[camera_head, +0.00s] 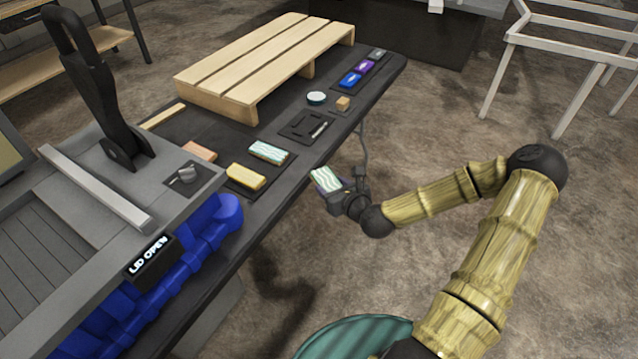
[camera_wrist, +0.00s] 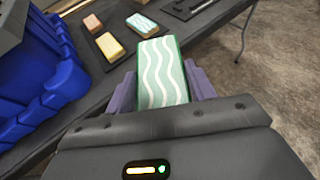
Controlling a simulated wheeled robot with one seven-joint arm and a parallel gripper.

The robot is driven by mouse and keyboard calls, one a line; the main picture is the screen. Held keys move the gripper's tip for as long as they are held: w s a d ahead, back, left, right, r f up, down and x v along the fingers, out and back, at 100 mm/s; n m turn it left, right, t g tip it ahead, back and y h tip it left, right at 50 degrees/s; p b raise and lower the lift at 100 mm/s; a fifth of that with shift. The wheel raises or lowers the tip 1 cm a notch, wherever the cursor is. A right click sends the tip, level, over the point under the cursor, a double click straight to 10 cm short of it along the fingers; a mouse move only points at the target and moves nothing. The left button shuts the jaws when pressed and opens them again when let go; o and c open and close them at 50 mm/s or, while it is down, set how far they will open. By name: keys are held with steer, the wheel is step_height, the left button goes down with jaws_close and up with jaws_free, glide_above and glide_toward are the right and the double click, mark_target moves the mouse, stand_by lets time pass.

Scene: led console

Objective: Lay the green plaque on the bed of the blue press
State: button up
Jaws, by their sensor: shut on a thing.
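My gripper (camera_head: 338,190) is shut on the green plaque (camera_head: 325,179), a block with white wavy lines, held in the air off the table's right edge. In the wrist view the green plaque (camera_wrist: 162,72) sits between the purple fingers of my gripper (camera_wrist: 163,92). The blue press (camera_head: 212,226) stands at the left, with a grey top, a black upright lever and a sign reading "LID OPEN". Its blue side also shows in the wrist view (camera_wrist: 50,65). My gripper is to the right of the press, apart from it. I cannot clearly tell which surface is its bed.
The dark table (camera_head: 378,82) holds a similar wavy-striped block (camera_head: 268,152), a yellow block (camera_head: 246,176), an orange block (camera_head: 199,150), a wooden pallet (camera_head: 262,62) and several small coloured pieces. A teal round thing (camera_head: 352,338) is at the bottom. Open floor lies right of the table.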

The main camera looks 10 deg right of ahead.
step_height(320, 180, down, 11)
steer(key=b, duration=0.8)
steer(key=shift+d+r+b, duration=0.2)
steer(key=shift+d+b, duration=0.15)
steer(key=shift+d, duration=0.05)
steer(key=shift+s, duration=0.1)
steer(key=shift+d, duration=0.1)
